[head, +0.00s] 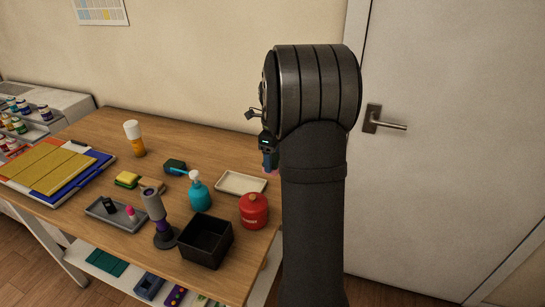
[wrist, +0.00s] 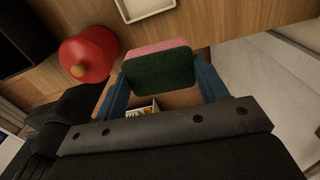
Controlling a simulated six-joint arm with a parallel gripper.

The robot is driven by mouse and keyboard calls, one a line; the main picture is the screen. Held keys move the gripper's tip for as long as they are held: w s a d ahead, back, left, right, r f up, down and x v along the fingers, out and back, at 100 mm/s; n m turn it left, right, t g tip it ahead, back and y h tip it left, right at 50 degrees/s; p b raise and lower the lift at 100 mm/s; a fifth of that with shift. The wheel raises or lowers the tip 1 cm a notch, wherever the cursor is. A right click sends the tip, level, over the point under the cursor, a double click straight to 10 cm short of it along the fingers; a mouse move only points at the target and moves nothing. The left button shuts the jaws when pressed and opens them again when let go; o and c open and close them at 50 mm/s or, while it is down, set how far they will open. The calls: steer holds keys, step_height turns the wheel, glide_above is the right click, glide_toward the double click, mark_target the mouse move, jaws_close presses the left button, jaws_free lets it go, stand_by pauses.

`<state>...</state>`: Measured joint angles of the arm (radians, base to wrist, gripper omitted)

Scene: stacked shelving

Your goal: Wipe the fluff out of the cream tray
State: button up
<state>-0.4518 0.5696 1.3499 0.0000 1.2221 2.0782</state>
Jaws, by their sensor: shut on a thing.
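The cream tray (head: 240,184) lies flat on the wooden table near its right side, and its near corner area shows at the top of the wrist view (wrist: 148,15). I cannot make out any fluff in it. My gripper (wrist: 162,82) is shut on a sponge (wrist: 160,70) with a dark green face and a pink layer, held between its blue fingers. In the head view my gripper (head: 270,158) is partly hidden behind my arm, to the right of the tray and above it, with a bit of the pink layer (head: 271,172) showing. The sponge is apart from the tray.
A red canister (head: 253,210) and a black open box (head: 206,241) stand in front of the tray. A teal pump bottle (head: 199,194) stands to its left. A grey tray (head: 116,214) and a yellow sponge (head: 127,180) lie farther left. The back right of the tabletop is clear.

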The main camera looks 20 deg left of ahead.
steer(key=a+f, duration=0.2)
steer(key=a, duration=0.1)
steer(key=a+f, duration=0.2)
steer(key=a, duration=0.2)
steer(key=a+f, duration=0.2)
steer(key=a, duration=0.2)
steer(key=shift+s+a, duration=0.25)
steer(key=shift+a+f, duration=0.15)
steer(key=shift+f, duration=1.35)
steer(key=shift+f, duration=0.15)
steer(key=shift+f, duration=0.55)
steer(key=shift+f, duration=0.35)
